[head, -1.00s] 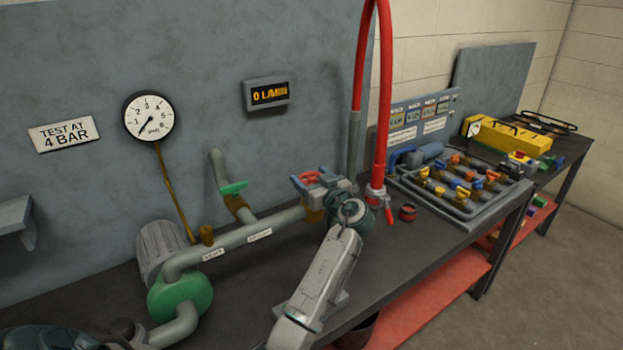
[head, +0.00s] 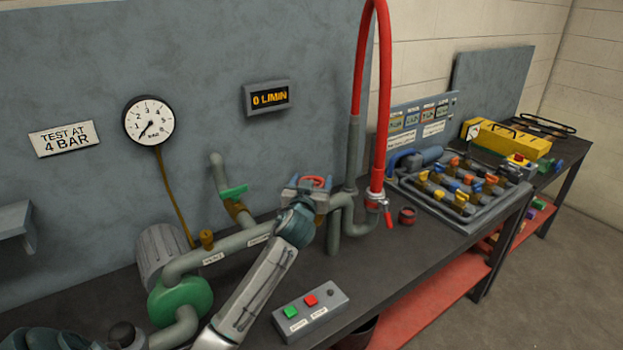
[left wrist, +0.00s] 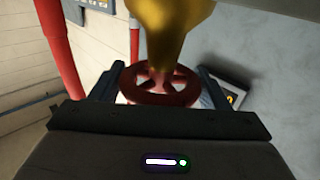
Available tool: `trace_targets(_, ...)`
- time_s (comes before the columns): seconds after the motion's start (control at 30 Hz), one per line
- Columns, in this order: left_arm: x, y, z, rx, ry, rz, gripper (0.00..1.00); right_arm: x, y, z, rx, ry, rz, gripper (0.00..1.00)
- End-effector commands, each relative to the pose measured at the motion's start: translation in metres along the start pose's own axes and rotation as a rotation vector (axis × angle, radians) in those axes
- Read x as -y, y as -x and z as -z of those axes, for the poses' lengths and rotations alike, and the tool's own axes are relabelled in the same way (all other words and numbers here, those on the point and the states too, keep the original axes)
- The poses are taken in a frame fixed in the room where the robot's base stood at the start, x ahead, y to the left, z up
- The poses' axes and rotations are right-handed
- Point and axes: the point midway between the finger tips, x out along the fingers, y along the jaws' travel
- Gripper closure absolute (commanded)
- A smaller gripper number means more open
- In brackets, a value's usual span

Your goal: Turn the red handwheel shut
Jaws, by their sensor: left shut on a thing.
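The red handwheel (head: 317,181) sits on a brass valve on the grey pipe, in the middle of the head view. My left gripper (head: 311,187) is shut on its rim. In the left wrist view the spoked handwheel (left wrist: 146,96) lies between the two fingers, with the brass valve body (left wrist: 172,25) beyond it. In the head view my gripper hides part of the wheel and most of the valve body. The wall display (head: 268,98) reads 0 L/MIN. The gauge (head: 149,121) needle points to the lower left. My right gripper is not in view.
A green pump (head: 180,298) and a green-handled valve (head: 233,191) stand left of the wheel. A red hose (head: 382,110) rises close on its right. A button box (head: 310,310) lies in front. A valve manifold (head: 460,190) stands further right.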

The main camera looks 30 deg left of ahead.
Motion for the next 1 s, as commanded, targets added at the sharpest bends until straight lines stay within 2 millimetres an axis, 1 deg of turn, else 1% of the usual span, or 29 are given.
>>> trace_targets(0.03,0.002,0.0,0.003,0.004,-0.006,-0.041,0.54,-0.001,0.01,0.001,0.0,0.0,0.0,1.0)
trace_targets(0.1,0.002,0.0,0.004,0.004,-0.005,-0.097,0.54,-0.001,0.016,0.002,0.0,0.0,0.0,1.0)
trace_targets(0.4,0.001,0.0,0.002,0.004,-0.001,-0.251,0.54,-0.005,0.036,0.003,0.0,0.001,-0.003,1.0)
trace_targets(0.7,0.0,0.0,0.001,0.002,0.002,-0.322,0.54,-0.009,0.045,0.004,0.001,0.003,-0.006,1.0)
trace_targets(1.0,-0.001,0.0,-0.001,0.002,0.002,-0.335,0.54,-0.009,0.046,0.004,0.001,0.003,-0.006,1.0)
